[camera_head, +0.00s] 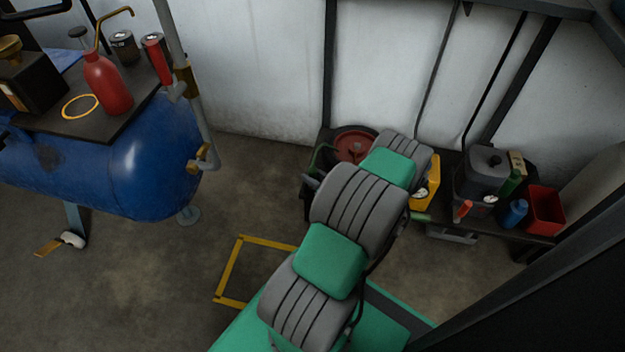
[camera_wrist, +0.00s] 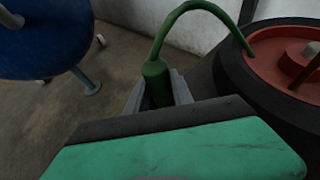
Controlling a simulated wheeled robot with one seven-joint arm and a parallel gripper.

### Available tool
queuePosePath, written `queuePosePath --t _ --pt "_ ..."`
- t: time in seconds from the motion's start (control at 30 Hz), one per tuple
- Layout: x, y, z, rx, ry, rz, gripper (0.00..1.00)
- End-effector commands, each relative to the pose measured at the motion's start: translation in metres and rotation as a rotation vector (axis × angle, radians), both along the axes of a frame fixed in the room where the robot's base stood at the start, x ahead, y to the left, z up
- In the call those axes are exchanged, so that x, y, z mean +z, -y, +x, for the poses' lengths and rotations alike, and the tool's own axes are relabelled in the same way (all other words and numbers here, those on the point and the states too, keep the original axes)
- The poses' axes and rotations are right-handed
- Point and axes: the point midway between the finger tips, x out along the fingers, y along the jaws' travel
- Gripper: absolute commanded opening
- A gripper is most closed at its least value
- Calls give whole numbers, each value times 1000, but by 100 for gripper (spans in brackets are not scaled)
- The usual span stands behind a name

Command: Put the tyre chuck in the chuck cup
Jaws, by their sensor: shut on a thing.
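My gripper (camera_wrist: 158,95) is shut on a green cylinder, which I take to be the tyre chuck (camera_wrist: 156,76). A curved green hose (camera_wrist: 192,7) rises from its top and arches right to the red-centred reel (camera_wrist: 285,50). In the head view my arm hides most of the gripper; a bit of the green hose (camera_head: 318,156) shows left of the reel (camera_head: 354,146). I cannot clearly identify the chuck cup. A red open-topped container (camera_head: 545,210) stands at the right end of the low bench.
The low bench (camera_head: 495,222) also holds a grey canister (camera_head: 486,172), a blue bottle (camera_head: 515,213) and a yellow item (camera_head: 433,188). A blue tank (camera_head: 150,165) with a red oil can (camera_head: 108,85) on top stands left. Open floor (camera_head: 150,280) lies between, with a yellow outline.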

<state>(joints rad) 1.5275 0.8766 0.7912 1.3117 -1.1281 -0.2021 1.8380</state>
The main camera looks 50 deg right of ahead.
Motion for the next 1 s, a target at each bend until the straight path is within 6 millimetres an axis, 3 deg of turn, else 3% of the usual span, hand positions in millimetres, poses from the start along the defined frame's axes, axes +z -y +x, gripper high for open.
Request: queuePosePath --t 0.2,0.23,0.5,0.8,1.0 --pt "-2 0 0 0 1 0 0" --pt "-2 0 0 0 0 0 28" --pt "-1 0 0 0 0 0 50" --pt "6 0 0 0 0 0 50" --pt "23 -8 -38 -8 0 2 50"
